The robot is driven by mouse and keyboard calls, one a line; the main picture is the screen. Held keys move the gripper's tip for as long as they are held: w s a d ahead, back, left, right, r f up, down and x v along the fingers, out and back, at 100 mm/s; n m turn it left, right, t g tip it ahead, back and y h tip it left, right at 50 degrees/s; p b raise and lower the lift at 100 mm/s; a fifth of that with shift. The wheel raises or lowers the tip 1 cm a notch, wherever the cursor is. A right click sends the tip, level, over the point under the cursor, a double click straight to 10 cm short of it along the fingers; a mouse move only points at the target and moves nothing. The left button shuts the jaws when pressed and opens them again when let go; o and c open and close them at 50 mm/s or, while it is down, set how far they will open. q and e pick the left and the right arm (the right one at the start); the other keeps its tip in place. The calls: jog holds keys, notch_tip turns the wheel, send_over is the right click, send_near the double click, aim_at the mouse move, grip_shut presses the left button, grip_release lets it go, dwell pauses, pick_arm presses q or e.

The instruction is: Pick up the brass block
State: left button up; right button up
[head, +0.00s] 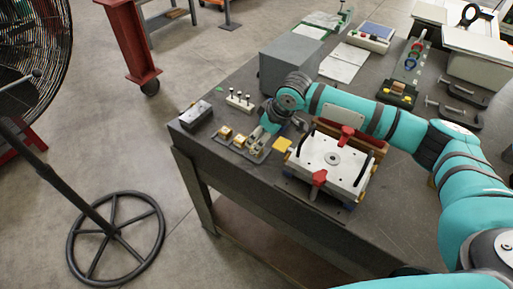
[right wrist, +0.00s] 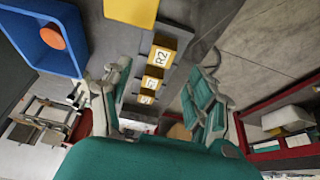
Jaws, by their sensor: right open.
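Several brass-coloured blocks (head: 239,140) sit in a row on a grey holder at the table's front left. In the right wrist view a brass block (right wrist: 162,56) carries a white label reading R2. Two more labelled blocks (right wrist: 152,78) line up below it; their labels are too small to read surely. My right gripper (head: 268,128) is over the right end of this row, and partly hides it. In the right wrist view my right gripper (right wrist: 162,82) is open, one finger on each side of the row, with nothing held. My left gripper is not in view.
A white plate fixture with red clamps (head: 332,160) stands right of the row, with a yellow block (head: 282,145) between. A grey box (head: 290,65) stands behind my gripper. A small pegged block (head: 240,101) and a dark box (head: 196,114) are at the left edge.

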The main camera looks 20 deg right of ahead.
jog(key=p+x, duration=0.1)
jog(key=x, duration=0.5)
jog(key=shift+r, duration=0.15)
grip_shut()
